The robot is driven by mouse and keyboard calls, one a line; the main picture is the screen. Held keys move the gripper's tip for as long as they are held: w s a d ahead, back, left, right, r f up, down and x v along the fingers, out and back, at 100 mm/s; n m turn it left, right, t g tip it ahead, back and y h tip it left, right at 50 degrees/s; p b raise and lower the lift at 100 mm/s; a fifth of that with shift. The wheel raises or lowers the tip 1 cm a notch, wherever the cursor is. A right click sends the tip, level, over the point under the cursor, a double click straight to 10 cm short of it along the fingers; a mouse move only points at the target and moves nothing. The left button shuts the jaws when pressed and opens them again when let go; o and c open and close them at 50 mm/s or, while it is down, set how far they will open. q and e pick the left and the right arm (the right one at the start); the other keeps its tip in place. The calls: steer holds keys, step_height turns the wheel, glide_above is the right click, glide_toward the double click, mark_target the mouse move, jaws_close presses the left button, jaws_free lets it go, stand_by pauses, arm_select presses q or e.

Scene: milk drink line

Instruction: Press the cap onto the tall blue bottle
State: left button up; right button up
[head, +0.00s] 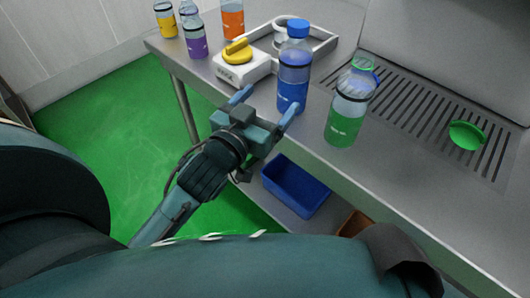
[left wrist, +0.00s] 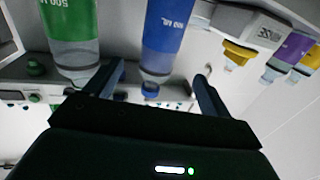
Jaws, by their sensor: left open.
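The tall blue bottle (head: 293,88) stands upright near the front edge of the steel counter, with a blue cap (head: 297,28) on its top. I cannot tell whether the cap is fully seated. My left gripper (head: 268,102) is open at the counter's front edge, its fingers pointing toward the bottle. In the left wrist view, which looks upside down, the blue bottle (left wrist: 168,30) and its cap (left wrist: 150,89) appear beyond and between the two spread fingers, apparently not gripped. My right gripper is not in view.
A green-labelled bottle (head: 345,122) stands close to the right. Purple (head: 196,44), yellow (head: 166,22) and orange (head: 232,20) bottles stand farther back. A green piece (head: 467,134) lies on the grate. A blue bin (head: 295,187) sits below.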

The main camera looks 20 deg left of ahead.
arm_select(q)
steer(key=s+d+f+g+h, duration=0.1)
steer(key=s+d+f+g, duration=0.1)
steer(key=s+f, duration=0.4)
steer(key=s+d+f+m+g+h, duration=0.1)
steer(key=s+d+f+g, duration=0.2)
steer(key=s+f, duration=0.4)
step_height(320, 180, down, 7)
steer(key=shift+d+g, duration=0.15)
steer(key=shift+g, duration=0.45)
steer(key=shift+s, duration=0.1)
